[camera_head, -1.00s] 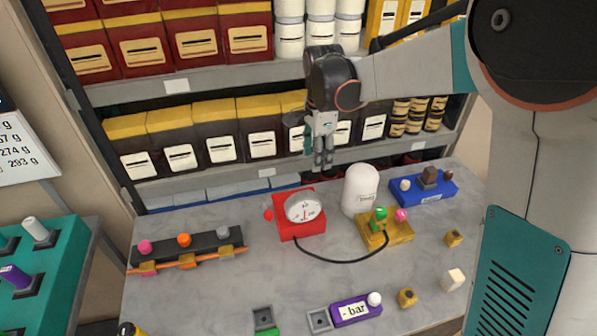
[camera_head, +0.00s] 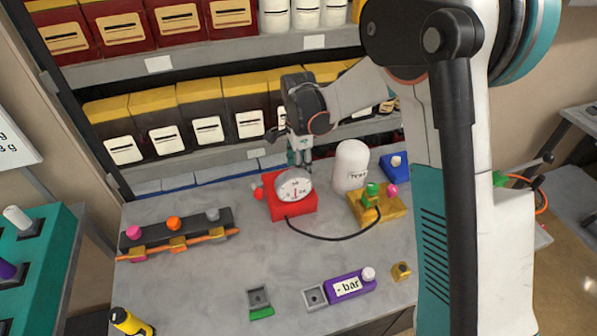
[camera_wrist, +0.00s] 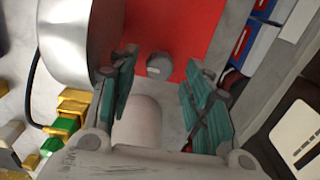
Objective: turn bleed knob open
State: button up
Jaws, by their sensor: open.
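The red pump box (camera_head: 292,208) stands on the grey bench with a round white-faced gauge (camera_head: 294,186) on top. A small red knob (camera_head: 257,192) sticks out at its left. In the wrist view a round grey knob (camera_wrist: 158,66) sits on the red surface (camera_wrist: 180,25), seen between the fingertips and apparently untouched. Which knob is the bleed knob is not marked. My gripper (camera_head: 302,160) points down just above and behind the gauge. In the wrist view my gripper (camera_wrist: 163,78) is open, with its green-padded fingers apart and empty. The gauge's grey side (camera_wrist: 75,40) is close to the left finger.
A white vessel (camera_head: 350,165) and a gold block (camera_head: 384,209) with a green valve (camera_head: 370,195) stand right of the pump. A black hose (camera_head: 325,237) links pump and block. The shelf (camera_head: 225,168) is close behind.

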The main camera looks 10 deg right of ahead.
jog(key=shift+f, duration=1)
grip_shut()
